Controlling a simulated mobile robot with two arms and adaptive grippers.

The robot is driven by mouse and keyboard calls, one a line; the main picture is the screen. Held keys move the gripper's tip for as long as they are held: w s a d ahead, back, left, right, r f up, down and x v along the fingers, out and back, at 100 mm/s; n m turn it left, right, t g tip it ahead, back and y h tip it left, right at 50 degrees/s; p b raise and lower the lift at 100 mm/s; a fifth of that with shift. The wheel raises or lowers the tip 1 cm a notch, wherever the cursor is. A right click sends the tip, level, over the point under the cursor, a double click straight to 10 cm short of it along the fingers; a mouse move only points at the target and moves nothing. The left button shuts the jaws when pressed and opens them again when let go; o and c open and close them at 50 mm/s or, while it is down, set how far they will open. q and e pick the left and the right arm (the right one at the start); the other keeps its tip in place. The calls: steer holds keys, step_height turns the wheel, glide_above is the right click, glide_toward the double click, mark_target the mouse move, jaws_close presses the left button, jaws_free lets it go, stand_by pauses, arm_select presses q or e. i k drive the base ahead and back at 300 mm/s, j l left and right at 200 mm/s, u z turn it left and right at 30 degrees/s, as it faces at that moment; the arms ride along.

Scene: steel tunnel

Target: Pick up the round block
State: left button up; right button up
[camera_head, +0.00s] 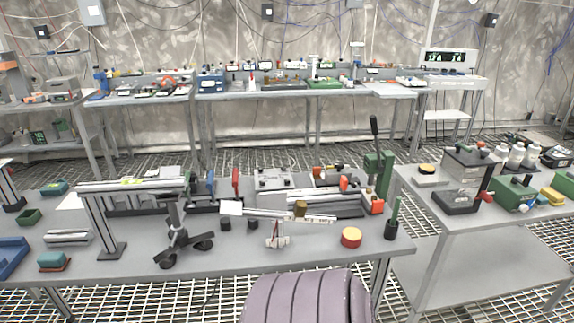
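A short round block (351,237), red on its side with a yellowish top, sits upright near the front right of the grey workbench (330,254). Nothing touches it, and its top and front are in plain view. Another low round piece (427,169), yellowish on top with a dark band, sits on a pale base on the right-hand table. Neither of my grippers shows in the head view.
A black cup (391,229) with a green handle stands right of the round block. A balance-like beam (277,215) on a stand is to its left. Behind are a machine with red and orange parts (320,195) and a green lever press (378,170). A ribbed purple-grey shape fills the bottom centre.

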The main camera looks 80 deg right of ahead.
mark_target(253, 224)
steer(key=z, duration=2.2)
